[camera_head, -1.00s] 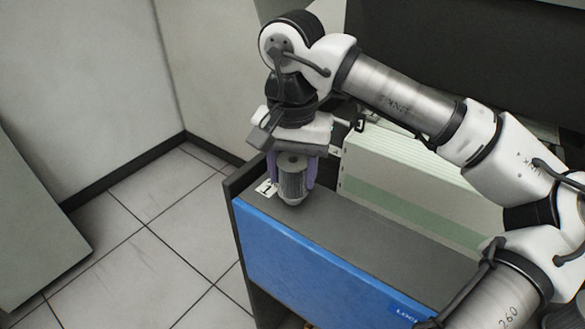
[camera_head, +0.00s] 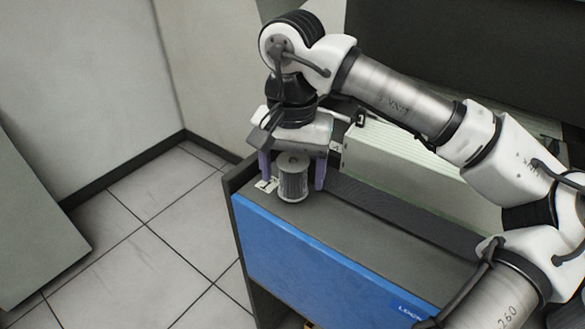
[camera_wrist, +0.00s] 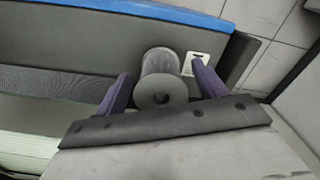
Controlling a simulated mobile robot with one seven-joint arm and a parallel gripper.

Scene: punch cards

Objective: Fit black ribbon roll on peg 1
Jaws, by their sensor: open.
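The ribbon roll (camera_head: 292,182), a grey spool with a dark wound middle, stands upright on the grey top of the blue-fronted cabinet, near its left end. In the wrist view the roll (camera_wrist: 160,86) shows a dark hole in its end flange. My gripper (camera_head: 292,184) is open over it, with one purple finger on each side and clear gaps to the roll. The wrist view shows the open gripper (camera_wrist: 161,86) too. A white label (camera_head: 265,185) lies just left of the roll. The peg itself cannot be seen; the roll hides whatever is under it.
The blue-fronted cabinet (camera_head: 310,255) has a raised dark edge panel (camera_head: 233,180) at its left. A pale card block (camera_head: 410,175) stands behind the roll to the right. The cabinet top right of the roll is clear, with a ribbed dark strip along it.

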